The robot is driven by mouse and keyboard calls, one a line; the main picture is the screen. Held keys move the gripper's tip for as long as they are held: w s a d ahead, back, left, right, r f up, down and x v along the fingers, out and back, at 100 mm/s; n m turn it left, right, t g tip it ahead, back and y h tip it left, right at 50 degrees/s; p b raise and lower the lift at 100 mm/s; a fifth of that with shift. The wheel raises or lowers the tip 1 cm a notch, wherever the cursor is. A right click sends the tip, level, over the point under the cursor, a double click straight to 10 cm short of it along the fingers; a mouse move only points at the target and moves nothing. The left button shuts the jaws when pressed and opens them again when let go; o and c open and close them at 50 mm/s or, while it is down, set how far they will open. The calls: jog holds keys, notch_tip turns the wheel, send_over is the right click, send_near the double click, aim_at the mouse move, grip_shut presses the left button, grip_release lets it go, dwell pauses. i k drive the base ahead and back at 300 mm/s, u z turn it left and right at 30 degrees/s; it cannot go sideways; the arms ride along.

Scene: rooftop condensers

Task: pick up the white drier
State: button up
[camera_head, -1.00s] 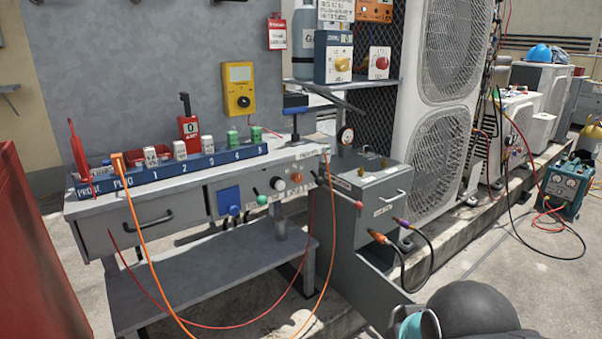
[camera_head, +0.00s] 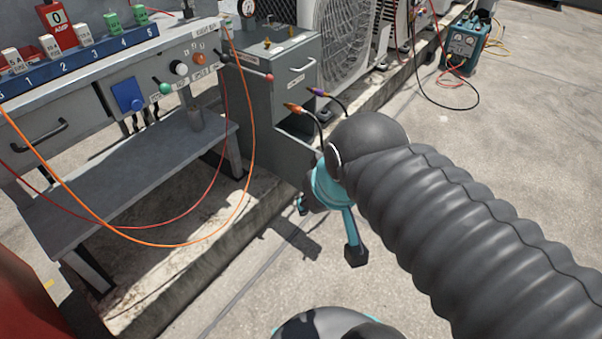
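I cannot make out a white drier in the head view. Several small white blocks, such as the one marked 5 A (camera_head: 13,60), stand in a blue numbered rack (camera_head: 70,62) on the bench at the upper left; their markings look like amp ratings. My gripper (camera_head: 328,229), teal with dark fingertips, hangs in front of the bench over the concrete floor. Its fingertips are apart, and I see nothing between them. My ribbed dark arm hides part of the floor on the right.
The grey workbench (camera_head: 150,170) has a lower shelf, knobs and a blue socket. Orange (camera_head: 190,243) and red cords loop in front of it. A grey metal box (camera_head: 283,85) with hoses stands beside it. A teal machine (camera_head: 465,45) stands at the back. Floor at right is clear.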

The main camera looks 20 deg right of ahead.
aim_at(228, 28)
jog(key=u, duration=1.3)
jog(key=i, duration=0.95)
jog(key=z, duration=2.55)
